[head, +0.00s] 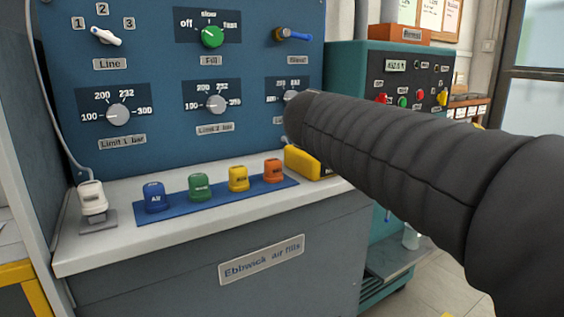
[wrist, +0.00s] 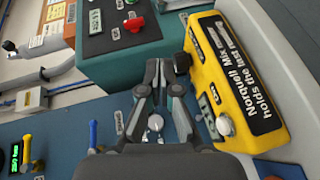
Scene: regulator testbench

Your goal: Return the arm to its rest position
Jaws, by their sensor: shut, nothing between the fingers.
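My arm, in a ribbed black sleeve, crosses the right of the head view in front of the blue panel (head: 160,70) and hides part of it. My gripper is hidden there. In the wrist view, which is turned on its side, my gripper (wrist: 158,66) shows with its two fingers together and nothing between them. It is beside a yellow box (wrist: 230,75) lettered "Norquell Mix" and in front of the blue panel (wrist: 60,135) and a knob. I cannot tell whether it touches either. The yellow box also shows in the head view (head: 303,162), partly behind my arm.
On the grey ledge (head: 85,255) stand blue (head: 155,197), green (head: 200,187), yellow (head: 238,178) and orange (head: 273,170) caps on a blue strip. A white-topped piece (head: 92,198) stands left. A teal cabinet (head: 346,72) stands right. Open floor (head: 430,290) shows at lower right.

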